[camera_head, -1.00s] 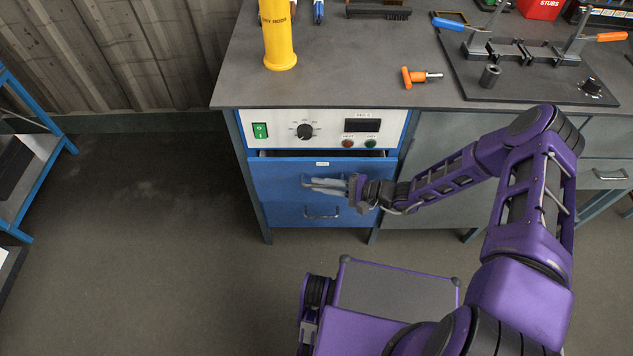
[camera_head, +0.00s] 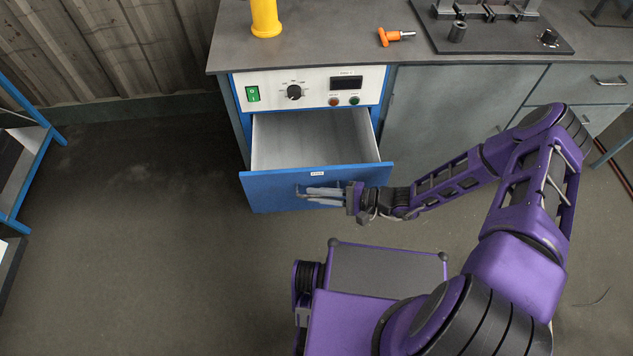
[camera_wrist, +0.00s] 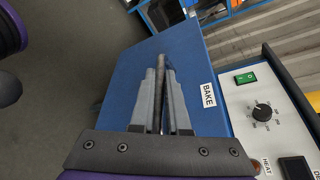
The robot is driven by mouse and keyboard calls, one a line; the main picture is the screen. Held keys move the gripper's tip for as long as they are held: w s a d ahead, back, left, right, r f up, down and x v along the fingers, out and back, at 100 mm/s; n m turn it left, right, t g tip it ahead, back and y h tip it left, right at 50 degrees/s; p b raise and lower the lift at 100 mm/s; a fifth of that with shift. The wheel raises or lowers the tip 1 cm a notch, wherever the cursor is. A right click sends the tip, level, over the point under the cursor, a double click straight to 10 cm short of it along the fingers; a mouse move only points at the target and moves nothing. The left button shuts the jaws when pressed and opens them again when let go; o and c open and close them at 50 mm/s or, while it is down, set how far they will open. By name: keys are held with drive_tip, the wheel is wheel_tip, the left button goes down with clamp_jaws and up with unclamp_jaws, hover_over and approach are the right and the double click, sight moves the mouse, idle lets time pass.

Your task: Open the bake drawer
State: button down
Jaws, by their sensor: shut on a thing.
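The bake drawer (camera_head: 262,192) has a blue front and stands well pulled out below the white control panel. Its pale grey inside (camera_head: 312,140) shows and looks empty. In the wrist view its blue front (camera_wrist: 205,60) carries a white "BAKE" label (camera_wrist: 208,95). My gripper (camera_head: 308,192) reaches in from the right, in front of the drawer front. Its grey fingers are shut on the drawer's bar handle (camera_wrist: 161,70), which shows between them in the wrist view. The fingers hide part of the handle in the head view.
The control panel (camera_head: 272,92) above has a green switch, a dark knob and small buttons. On the grey worktop (camera_head: 330,45) are a yellow tube (camera_head: 265,18) and an orange-handled tool (camera_head: 388,38). A blue rack (camera_head: 28,150) stands at left. Floor left of the drawer is clear.

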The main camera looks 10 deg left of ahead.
drive_tip(key=s+d+p, duration=0.2)
drive_tip(key=s, duration=0.6)
drive_tip(key=shift+s, duration=0.15)
drive_tip(key=c, duration=0.9)
unclamp_jaws()
drive_tip(key=v, duration=1.7)
drive_tip(key=shift+d, duration=0.2)
drive_tip(key=shift+r, duration=0.15)
